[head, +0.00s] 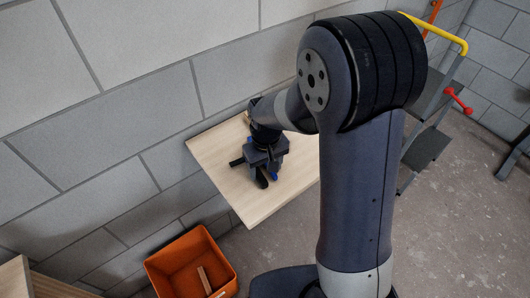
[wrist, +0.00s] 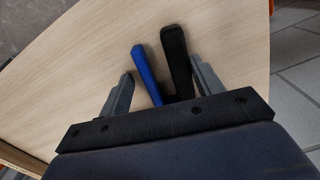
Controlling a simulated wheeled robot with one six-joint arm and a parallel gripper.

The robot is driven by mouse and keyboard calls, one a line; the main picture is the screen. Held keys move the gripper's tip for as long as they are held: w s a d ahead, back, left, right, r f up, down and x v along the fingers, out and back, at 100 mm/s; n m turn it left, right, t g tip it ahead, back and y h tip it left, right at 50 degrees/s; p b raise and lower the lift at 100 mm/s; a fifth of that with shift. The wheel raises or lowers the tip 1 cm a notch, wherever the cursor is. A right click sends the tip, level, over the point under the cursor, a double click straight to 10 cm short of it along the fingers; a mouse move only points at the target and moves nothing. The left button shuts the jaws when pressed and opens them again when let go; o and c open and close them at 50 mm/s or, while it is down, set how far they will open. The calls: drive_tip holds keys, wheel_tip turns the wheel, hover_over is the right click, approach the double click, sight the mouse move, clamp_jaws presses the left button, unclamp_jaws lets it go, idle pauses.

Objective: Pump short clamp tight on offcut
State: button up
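A clamp's black handle (wrist: 177,52) and blue lever (wrist: 147,72) stick out between the fingers of my gripper (wrist: 162,78) in the wrist view. The fingers are apart, one on each side of the pair. A gap shows between the left finger and the blue lever; the right finger is close beside the black handle, and contact cannot be told. In the head view my gripper (head: 262,168) is low over the pale wooden board (head: 222,152), with a bit of the blue lever (head: 274,177) showing. The clamp's jaws are hidden, and I cannot make out the offcut.
A grey block wall (head: 150,110) runs behind the board. An orange bin (head: 166,262) with a wood piece (head: 204,279) in it stands below the board's front. Open concrete floor (head: 450,210) lies at the right.

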drive_tip(key=shift+c, duration=0.2)
drive_tip(key=shift+s+a, duration=0.2)
drive_tip(key=shift+a, duration=0.25)
clamp_jaws()
idle(0.7)
drive_tip(key=shift+c, duration=1.2)
unclamp_jaws()
drive_tip(key=shift+d, duration=0.1)
drive_tip(key=shift+o, duration=1.4)
drive_tip(key=shift+w+d, duration=0.2)
drive_tip(key=shift+d, duration=0.15)
drive_tip(key=shift+c, duration=0.2)
drive_tip(key=shift+a, duration=0.15)
drive_tip(key=c, duration=1.3)
drive_tip(key=o, duration=1.3)
drive_tip(key=shift+w+d, duration=0.15)
drive_tip(key=shift+d, duration=0.3)
